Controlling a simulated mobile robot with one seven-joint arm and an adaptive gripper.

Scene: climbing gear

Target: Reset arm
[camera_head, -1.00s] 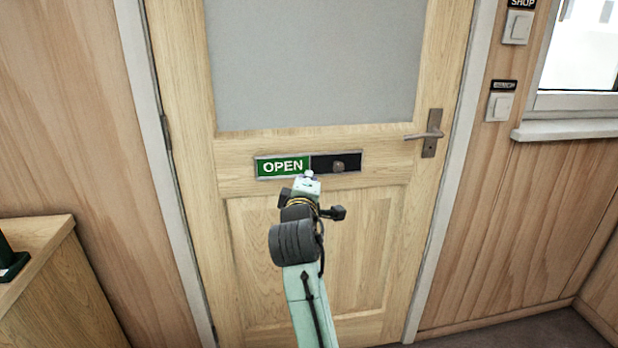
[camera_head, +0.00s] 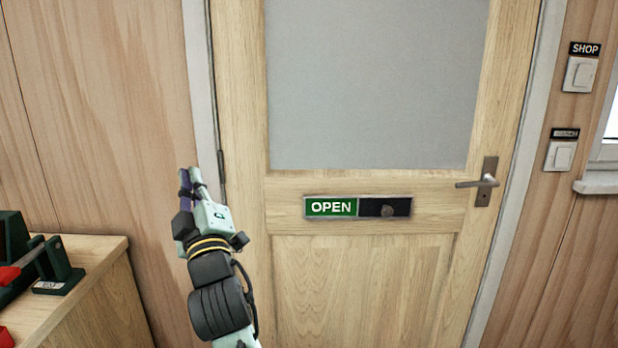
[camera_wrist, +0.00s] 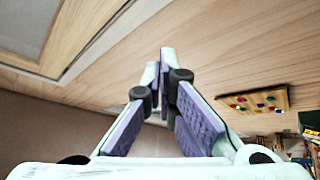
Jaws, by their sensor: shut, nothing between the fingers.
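My gripper (camera_head: 189,172) is raised in front of the left door jamb in the head view, pointing up and slightly left. In the wrist view (camera_wrist: 163,62) its purple-padded fingers meet at the tips, shut with nothing between them. The arm is clear of the door (camera_head: 365,240). The sign (camera_head: 331,207) on the door shows green with "OPEN" at its left, and a dark slider with a round knob at its right.
The door handle (camera_head: 478,184) is at the door's right, with light switches (camera_head: 560,156) beyond it. A wooden counter (camera_head: 105,275) at lower left holds a dark green stand (camera_head: 60,262) and a red-handled item. In the wrist view a board with coloured holds (camera_wrist: 253,100) hangs at right.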

